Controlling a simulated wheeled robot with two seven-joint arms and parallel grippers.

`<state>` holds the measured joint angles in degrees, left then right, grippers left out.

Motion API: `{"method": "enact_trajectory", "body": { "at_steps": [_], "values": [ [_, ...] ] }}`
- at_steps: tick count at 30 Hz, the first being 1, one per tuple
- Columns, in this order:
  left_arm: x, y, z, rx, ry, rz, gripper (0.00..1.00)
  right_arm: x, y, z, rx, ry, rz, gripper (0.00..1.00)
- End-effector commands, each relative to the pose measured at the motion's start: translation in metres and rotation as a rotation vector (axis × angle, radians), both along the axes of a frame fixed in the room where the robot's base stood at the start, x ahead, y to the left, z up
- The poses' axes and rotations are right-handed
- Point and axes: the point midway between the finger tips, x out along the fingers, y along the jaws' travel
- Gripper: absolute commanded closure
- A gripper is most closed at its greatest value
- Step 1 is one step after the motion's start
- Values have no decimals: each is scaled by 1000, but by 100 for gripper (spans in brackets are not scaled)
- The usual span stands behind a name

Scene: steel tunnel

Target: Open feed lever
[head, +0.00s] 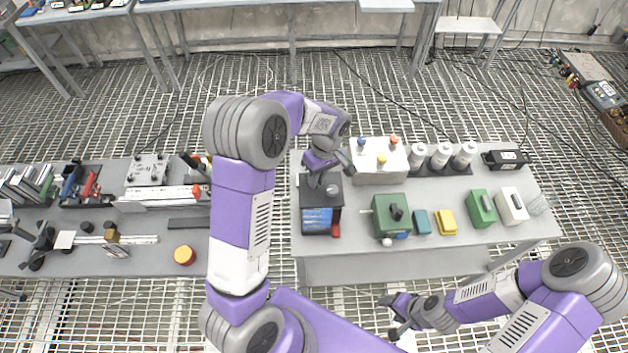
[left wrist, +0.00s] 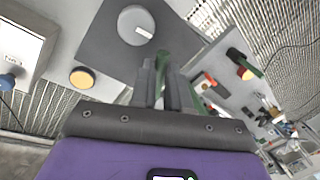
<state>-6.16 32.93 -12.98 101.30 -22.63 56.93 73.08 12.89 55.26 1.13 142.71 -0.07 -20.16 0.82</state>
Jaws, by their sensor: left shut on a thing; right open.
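A dark box-shaped machine (head: 309,187) with a round grey knob (head: 333,190) on top stands at the left end of the right-hand table. Blue parts (head: 317,219) show in its front. My left gripper (head: 315,181) is above the machine's top, at its back left, pointing down. In the left wrist view its two fingers (left wrist: 166,68) are close together on a thin green piece (left wrist: 163,57) that looks like the feed lever. The fingers hide much of it. The knob (left wrist: 136,25) shows just beyond. My right gripper (head: 393,318) is open and empty, low in front of the table.
A white box (head: 372,174) with coloured knobs stands right of the machine. Farther right are a green box (head: 384,208), white bottles (head: 441,156) and small boxes. My left arm crosses the gap to the left table (head: 130,262).

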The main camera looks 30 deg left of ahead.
Motion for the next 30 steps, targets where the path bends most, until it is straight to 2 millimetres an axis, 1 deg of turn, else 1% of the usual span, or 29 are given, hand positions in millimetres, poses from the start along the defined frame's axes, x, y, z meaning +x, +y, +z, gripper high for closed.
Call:
{"method": "enact_trajectory", "body": {
  "at_steps": [11,21,30],
  "values": [
    [13,-2,1,1,-1,359,100,0,0,2,0,0,0,43],
    [24,0,2,0,-2,677,100,0,0,13,0,0,0,43],
    [31,4,2,-1,-4,899,100,0,0,23,0,0,0,43]
  ]
}}
